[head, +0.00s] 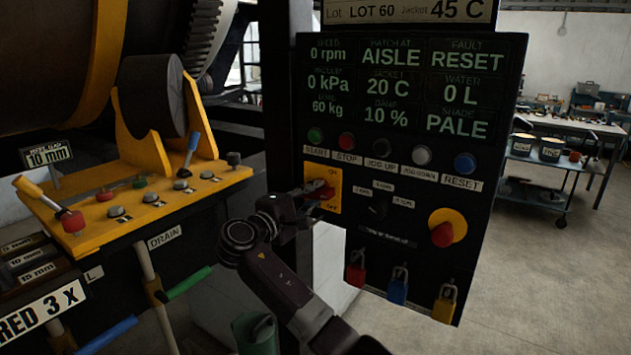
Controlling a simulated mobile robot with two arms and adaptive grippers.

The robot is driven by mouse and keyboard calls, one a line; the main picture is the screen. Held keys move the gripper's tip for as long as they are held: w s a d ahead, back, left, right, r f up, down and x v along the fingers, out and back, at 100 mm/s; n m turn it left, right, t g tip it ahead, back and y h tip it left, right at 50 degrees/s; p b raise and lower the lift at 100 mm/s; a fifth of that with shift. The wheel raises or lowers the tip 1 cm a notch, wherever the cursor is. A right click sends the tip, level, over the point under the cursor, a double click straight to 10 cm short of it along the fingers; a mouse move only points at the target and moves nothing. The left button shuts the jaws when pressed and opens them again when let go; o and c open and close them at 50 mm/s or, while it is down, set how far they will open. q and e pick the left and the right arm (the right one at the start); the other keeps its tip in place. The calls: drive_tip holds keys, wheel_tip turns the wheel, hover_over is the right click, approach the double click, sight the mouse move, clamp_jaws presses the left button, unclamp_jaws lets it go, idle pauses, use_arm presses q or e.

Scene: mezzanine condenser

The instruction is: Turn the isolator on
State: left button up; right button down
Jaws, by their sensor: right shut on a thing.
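The isolator is a red rotary handle (322,188) on a yellow plate (334,180) at the lower left of the black control panel. ON is marked near the top of the plate and OFF near the bottom. My right gripper (308,192) reaches in from below and is shut on the red handle. Its fingers cover the handle's left part, so its exact angle is hard to tell. My left gripper is not in view.
The control panel (378,228) carries green readouts, a row of push buttons, a red emergency button (443,234) and several hanging padlocks (398,286). A yellow lever console (125,212) stands to the left. A cart with pots (545,180) is at the right over open floor.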

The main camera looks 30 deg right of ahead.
drive_tip(key=n+p, duration=0.1)
drive_tip(key=p, duration=0.1)
drive_tip(key=n+p, duration=0.4)
drive_tip(key=shift+r, duration=0.3)
drive_tip(key=shift+w+f+n+p, duration=0.1)
drive_tip(key=shift+f+n+p, duration=0.1)
drive_tip(key=shift+n+p, duration=0.9)
drive_tip(key=c, duration=1.8)
unclamp_jaws()
drive_tip(key=shift+a, duration=0.1)
drive_tip(key=v, duration=1.2)
